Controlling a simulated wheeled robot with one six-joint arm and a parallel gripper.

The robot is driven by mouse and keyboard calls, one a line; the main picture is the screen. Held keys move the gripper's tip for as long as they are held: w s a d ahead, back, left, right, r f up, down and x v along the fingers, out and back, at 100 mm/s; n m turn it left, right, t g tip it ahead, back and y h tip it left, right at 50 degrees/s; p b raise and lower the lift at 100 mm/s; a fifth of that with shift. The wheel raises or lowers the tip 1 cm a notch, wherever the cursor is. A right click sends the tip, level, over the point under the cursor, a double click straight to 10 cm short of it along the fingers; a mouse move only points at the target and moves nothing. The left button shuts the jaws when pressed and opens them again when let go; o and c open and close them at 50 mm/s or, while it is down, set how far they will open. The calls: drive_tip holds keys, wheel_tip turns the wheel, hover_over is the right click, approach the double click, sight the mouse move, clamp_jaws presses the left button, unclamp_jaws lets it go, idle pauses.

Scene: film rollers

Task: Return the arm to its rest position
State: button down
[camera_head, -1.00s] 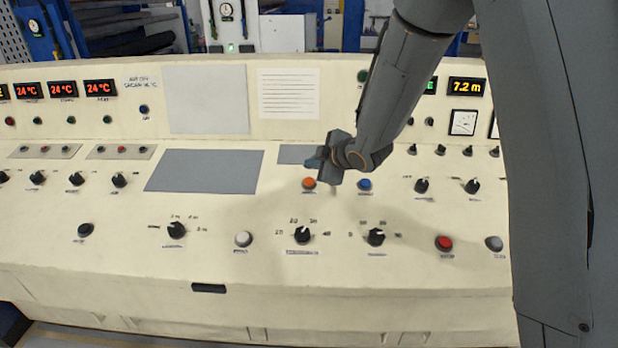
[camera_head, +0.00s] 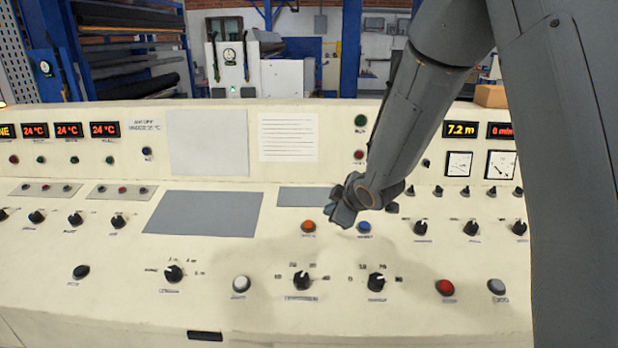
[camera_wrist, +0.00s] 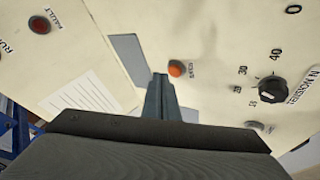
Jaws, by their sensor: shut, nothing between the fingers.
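My gripper (camera_head: 341,214) hangs over the cream control console, between the orange button (camera_head: 308,227) and the blue button (camera_head: 364,228) in the head view. Its fingers are shut and empty. In the wrist view the closed fingers of my gripper (camera_wrist: 160,94) point up the picture, with the orange button (camera_wrist: 177,68) just to their right. They look apart from the panel, but the gap is hard to judge. My arm reaches in from the upper right of the head view and is bent at the elbow.
The sloped console (camera_head: 215,265) fills the lower picture with knobs such as the black dial (camera_head: 302,281), a red button (camera_head: 445,287) and a white button (camera_head: 241,284). Lit displays (camera_head: 460,129) line its upright back panel. Shelving (camera_head: 125,45) stands behind, clear of the arm.

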drive_tip(key=s+d+m+g+h, duration=0.2)
drive_tip(key=s+d+m+h, duration=0.1)
drive_tip(key=s+d+m, duration=0.45)
drive_tip(key=s+d+m+g, duration=0.2)
drive_tip(key=s+d+m, duration=0.1)
drive_tip(key=s, duration=0.7)
drive_tip(key=s+d+f+m+g+h, duration=0.1)
drive_tip(key=s+d+m+g, duration=0.2)
drive_tip(key=s, duration=0.8)
drive_tip(key=shift+s+f+m+g, duration=0.2)
drive_tip(key=shift+m+g, duration=0.1)
drive_tip(key=shift+m, duration=0.15)
